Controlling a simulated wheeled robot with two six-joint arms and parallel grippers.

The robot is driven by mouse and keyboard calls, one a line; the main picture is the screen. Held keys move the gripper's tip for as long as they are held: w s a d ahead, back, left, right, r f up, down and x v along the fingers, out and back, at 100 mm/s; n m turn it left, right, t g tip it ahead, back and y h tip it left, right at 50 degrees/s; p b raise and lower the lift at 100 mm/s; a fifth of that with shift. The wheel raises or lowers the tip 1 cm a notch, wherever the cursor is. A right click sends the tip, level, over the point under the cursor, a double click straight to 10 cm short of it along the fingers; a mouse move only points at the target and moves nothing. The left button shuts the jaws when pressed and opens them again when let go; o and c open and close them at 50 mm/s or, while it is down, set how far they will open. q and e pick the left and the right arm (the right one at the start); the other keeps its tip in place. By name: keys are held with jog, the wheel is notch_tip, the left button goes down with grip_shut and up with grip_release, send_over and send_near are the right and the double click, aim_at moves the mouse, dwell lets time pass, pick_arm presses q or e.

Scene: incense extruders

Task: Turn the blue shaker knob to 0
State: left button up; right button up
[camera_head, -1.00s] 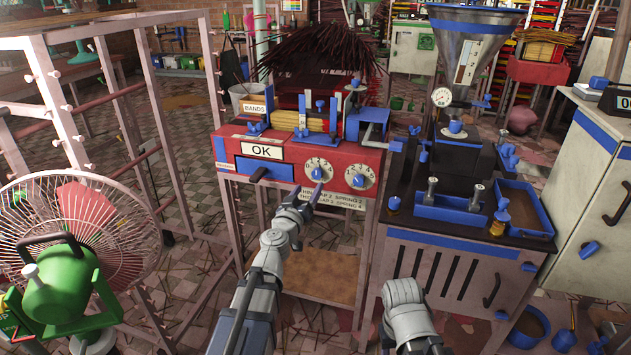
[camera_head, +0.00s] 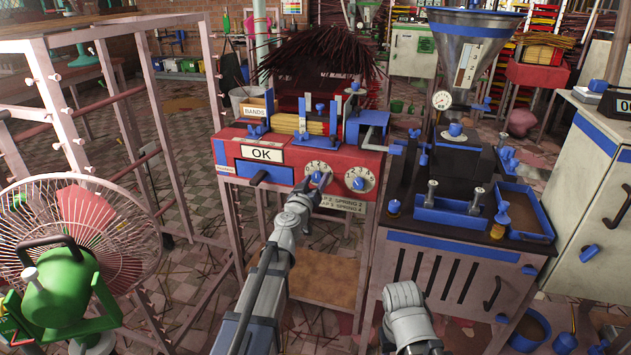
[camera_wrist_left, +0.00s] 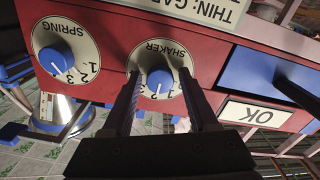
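The blue shaker knob (camera_wrist_left: 160,80) sits on a cream dial marked SHAKER on the red panel, which appears upside down in the left wrist view. In the head view the shaker dial (camera_head: 317,169) is partly covered by my left gripper (camera_head: 319,182). In the left wrist view my left gripper (camera_wrist_left: 161,98) is open, its two fingers reaching toward the dial on either side of the blue knob. I cannot tell whether they touch it. The number the knob points to is not clearly readable. My right gripper is out of view; only its arm shows.
A second dial, marked SPRING, with a blue knob (camera_wrist_left: 53,61) is close beside the shaker dial. A blue drawer front (camera_head: 264,172) with a dark handle and an OK sign (camera_head: 261,154) are on the other side. A green fan (camera_head: 62,284) stands at the left.

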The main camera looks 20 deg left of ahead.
pick_arm(q)
grip_shut()
dwell(0.5)
jog(key=n, duration=0.6)
jog(key=shift+n, duration=0.4)
jog(key=n, duration=0.3)
jog(key=shift+r+n, duration=0.1)
jog(key=shift+n, duration=2)
